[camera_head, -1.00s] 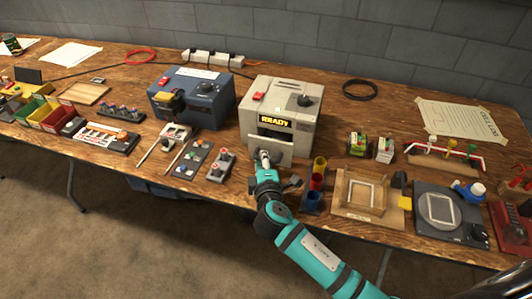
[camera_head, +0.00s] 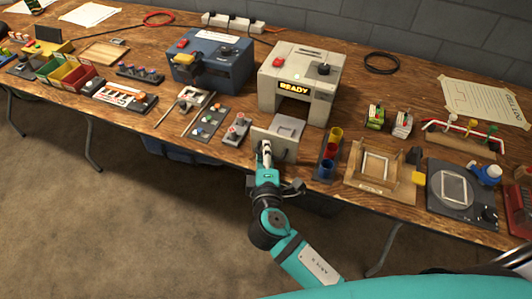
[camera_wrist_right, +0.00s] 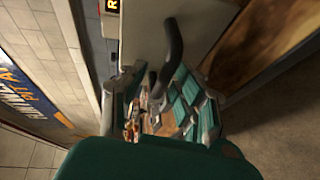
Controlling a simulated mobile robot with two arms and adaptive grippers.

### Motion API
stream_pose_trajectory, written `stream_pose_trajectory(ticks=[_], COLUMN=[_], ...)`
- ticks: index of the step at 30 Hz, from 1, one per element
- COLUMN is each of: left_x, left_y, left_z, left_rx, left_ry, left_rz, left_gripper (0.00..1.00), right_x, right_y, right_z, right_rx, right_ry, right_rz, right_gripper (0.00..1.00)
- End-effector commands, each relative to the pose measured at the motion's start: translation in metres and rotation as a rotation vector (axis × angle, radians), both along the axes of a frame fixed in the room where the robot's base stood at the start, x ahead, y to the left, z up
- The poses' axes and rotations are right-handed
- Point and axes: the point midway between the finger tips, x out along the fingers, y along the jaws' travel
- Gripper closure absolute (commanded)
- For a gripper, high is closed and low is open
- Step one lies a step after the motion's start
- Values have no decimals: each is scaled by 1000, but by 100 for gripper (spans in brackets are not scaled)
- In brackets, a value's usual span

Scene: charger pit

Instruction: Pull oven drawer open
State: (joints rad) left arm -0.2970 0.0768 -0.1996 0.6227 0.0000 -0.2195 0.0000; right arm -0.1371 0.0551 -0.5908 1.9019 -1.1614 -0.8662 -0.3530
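The oven (camera_head: 300,80) is a beige box with a lit READY display (camera_head: 295,88), standing on the table in the head view. Its drawer (camera_head: 274,145) stands out from the dark opening, with its grey tray (camera_head: 288,125) showing behind the front panel. My right gripper (camera_head: 266,158) is at the drawer's front, around its handle. In the right wrist view the dark handle (camera_wrist_right: 172,48) runs between the fingers of the gripper (camera_wrist_right: 158,88); the exact contact is partly hidden. My left gripper is not in view.
A blue box (camera_head: 208,62) stands left of the oven. A holder with colored cups (camera_head: 328,155) is close to the right of the drawer, and a panel with knobs (camera_head: 237,128) is to its left. The floor before the table is clear.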

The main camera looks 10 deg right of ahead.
Motion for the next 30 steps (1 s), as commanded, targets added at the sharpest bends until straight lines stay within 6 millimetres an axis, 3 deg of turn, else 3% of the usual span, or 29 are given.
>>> stream_pose_trajectory(ticks=[11, 24, 30], left_x=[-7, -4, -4], left_y=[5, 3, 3], left_z=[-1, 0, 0], left_rx=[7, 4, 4], left_ry=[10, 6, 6], left_rz=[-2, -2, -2], left_gripper=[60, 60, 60], right_x=[-7, -89, -111], right_y=[1, 17, 21], right_z=[0, 17, 22], right_rx=[0, 2, -1], right_ry=[3, 6, 2], right_rz=[0, 0, 0], right_gripper=[66, 66, 66])
